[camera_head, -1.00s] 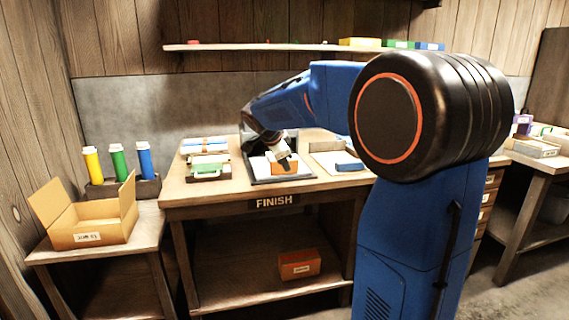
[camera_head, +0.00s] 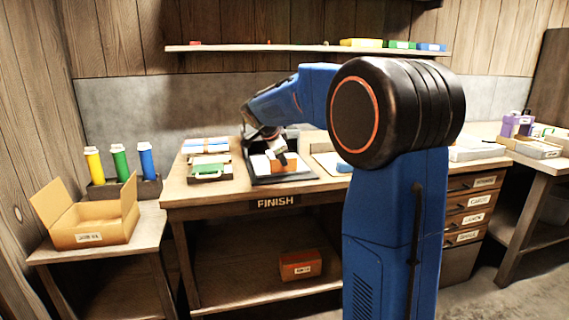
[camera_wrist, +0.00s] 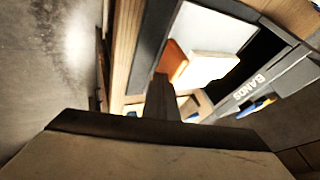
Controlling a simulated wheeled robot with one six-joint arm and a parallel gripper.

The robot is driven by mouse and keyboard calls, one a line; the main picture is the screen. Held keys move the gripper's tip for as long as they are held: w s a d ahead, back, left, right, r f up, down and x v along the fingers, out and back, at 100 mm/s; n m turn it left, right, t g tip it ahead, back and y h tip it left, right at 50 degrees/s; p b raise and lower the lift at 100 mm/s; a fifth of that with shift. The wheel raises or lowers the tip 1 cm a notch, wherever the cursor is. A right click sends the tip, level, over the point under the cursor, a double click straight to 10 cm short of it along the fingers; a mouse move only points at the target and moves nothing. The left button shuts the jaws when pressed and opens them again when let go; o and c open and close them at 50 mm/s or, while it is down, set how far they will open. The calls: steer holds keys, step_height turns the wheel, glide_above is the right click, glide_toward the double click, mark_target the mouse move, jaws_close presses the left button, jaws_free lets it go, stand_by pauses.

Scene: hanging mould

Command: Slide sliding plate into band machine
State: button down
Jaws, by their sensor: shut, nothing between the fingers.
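The band machine (camera_head: 309,176) is a dark frame with an upright back on the bench. It also shows in the wrist view, tilted, with a grey face reading BANDS (camera_wrist: 290,80). A white plate (camera_head: 260,164), which looks like the sliding plate, lies in the dark frame. In the wrist view it is a bright white panel (camera_wrist: 225,32). An orange block (camera_head: 288,166) lies on or against it, partly behind my gripper. My gripper (camera_head: 281,159) is shut and empty, pointing down in front of the orange block. I cannot tell whether it touches the plate or block.
An open cardboard box (camera_head: 95,225) and yellow, green and blue bottles (camera_head: 118,164) stand on the left table. A shelf (camera_head: 300,48) runs above.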

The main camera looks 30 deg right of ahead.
steer(key=w+d, duration=0.1)
steer(key=w, duration=0.4)
steer(key=w+d, duration=0.2)
steer(key=w, duration=0.3)
steer(key=w+d, duration=0.1)
steer(key=w, duration=0.4)
steer(key=shift+w+d, duration=0.2)
steer(key=shift+d, duration=0.05)
steer(key=shift+w+r, duration=0.1)
steer(key=shift+w, duration=0.15)
steer(key=shift+d, duration=0.1)
